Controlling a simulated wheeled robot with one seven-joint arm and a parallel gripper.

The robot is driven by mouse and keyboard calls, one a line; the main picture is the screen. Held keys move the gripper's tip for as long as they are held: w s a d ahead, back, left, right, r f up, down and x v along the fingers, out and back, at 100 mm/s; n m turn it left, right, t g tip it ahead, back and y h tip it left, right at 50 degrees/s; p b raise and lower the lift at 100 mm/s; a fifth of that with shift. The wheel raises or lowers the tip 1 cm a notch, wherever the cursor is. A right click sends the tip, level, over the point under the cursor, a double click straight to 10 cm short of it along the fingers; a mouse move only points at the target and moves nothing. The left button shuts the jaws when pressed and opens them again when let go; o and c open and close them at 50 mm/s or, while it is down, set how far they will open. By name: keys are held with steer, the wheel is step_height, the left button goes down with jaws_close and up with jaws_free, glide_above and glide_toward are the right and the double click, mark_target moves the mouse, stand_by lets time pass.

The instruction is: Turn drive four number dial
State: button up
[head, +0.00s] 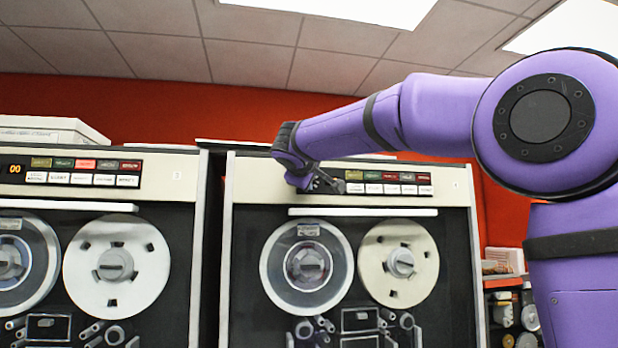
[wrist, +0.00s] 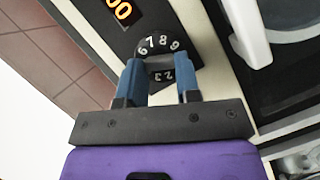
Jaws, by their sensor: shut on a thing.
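The number dial (wrist: 158,44) is a black round knob with white digits in the wrist view. In the head view my gripper (head: 316,183) is at the left part of the right-hand tape drive's top panel (head: 252,178) and hides the dial. An orange display (wrist: 120,10) beside the dial reads 00, cut by the frame edge.
Coloured and white buttons (head: 388,183) sit just right of my gripper on the same panel. Tape reels (head: 307,266) are below. Another tape drive (head: 90,176) stands at the left, with a narrow gap between. Shelves (head: 510,310) stand at lower right.

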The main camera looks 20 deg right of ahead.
steer(key=n, duration=0.1)
steer(key=n+h, duration=0.1)
steer(key=n+t, duration=0.1)
steer(key=n, duration=0.1)
steer(key=shift+a+f, duration=0.1)
steer(key=shift+f, duration=0.15)
steer(key=shift+h, duration=0.3)
steer(key=o, duration=0.9)
steer(key=v, duration=1)
steer(key=shift+s+a, duration=0.2)
steer(key=shift+s, duration=0.1)
